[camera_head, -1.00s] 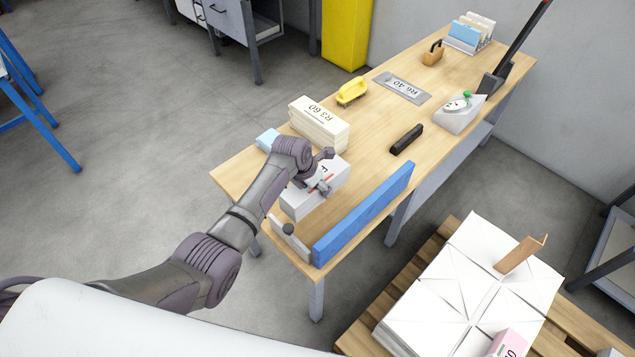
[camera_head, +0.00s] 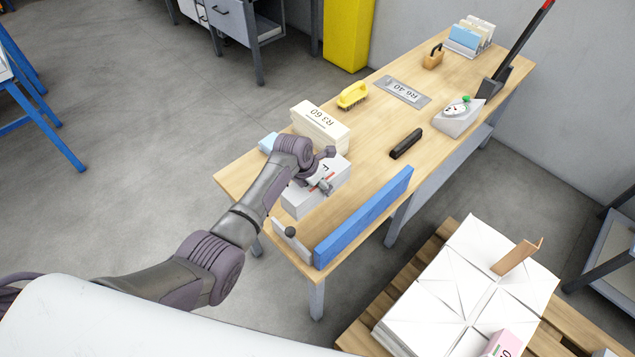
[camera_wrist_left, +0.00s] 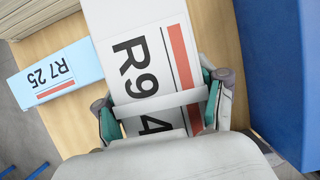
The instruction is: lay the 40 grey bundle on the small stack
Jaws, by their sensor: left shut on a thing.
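The grey-white bundle (camera_head: 298,204) lies on the near end of the wooden table. In the left wrist view the bundle (camera_wrist_left: 125,18) carries a white label with a red bar, reading "R9 4" before my gripper hides the rest. My left gripper (camera_head: 325,181) is over it, and in the wrist view my left gripper (camera_wrist_left: 164,108) has a finger at each side, shut on it. A broad layered stack of white bundles (camera_head: 455,280) stands on the pallet at lower right. I cannot tell whether it is the small stack. My right gripper is not in view.
A blue rail (camera_head: 364,216) runs along the table's front edge. A cream "R3 60" bundle (camera_head: 320,128) and a light blue bundle (camera_head: 268,142), marked "R7 25" in the wrist view, lie close by.

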